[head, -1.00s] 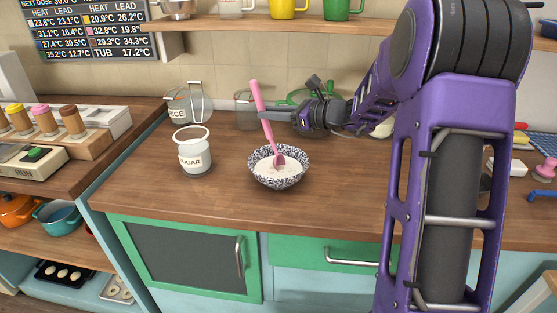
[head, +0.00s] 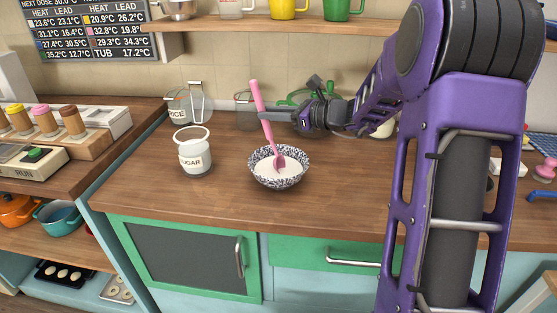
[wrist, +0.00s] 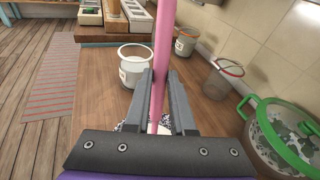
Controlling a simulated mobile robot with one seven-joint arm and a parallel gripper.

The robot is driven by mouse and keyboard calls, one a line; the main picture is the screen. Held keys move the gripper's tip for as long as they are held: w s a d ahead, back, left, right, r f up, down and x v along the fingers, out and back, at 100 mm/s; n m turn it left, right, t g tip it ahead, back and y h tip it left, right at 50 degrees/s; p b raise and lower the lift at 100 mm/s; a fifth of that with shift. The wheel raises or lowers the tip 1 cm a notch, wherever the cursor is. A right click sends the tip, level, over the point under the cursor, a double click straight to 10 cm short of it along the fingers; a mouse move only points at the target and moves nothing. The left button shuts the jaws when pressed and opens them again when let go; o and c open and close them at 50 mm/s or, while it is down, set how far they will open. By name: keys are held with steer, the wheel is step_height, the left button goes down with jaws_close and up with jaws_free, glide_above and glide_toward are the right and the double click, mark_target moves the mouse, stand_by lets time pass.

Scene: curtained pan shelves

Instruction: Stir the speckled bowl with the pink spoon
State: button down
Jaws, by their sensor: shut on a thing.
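The speckled bowl (head: 278,181) stands on the wooden counter and holds a white content. The pink spoon (head: 262,112) stands tilted in it, with its head partly in the white content. My gripper (head: 268,116) is shut on the spoon's handle above the bowl. In the wrist view my gripper (wrist: 160,92) has its two fingers on either side of the pink spoon (wrist: 165,40). Most of the speckled bowl (wrist: 131,127) is hidden behind the fingers there.
A sugar jar (head: 195,156) stands left of the bowl, and a rice jar (head: 178,112) stands behind it. A pot with a green rim (wrist: 290,140) is close to my gripper at the back. The counter front (head: 200,200) is clear.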

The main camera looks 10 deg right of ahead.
mark_target(261, 95)
step_height(261, 95, up, 5)
steer(key=p, duration=0.3)
steer(key=shift+f, duration=0.1)
steer(key=shift+r, duration=2)
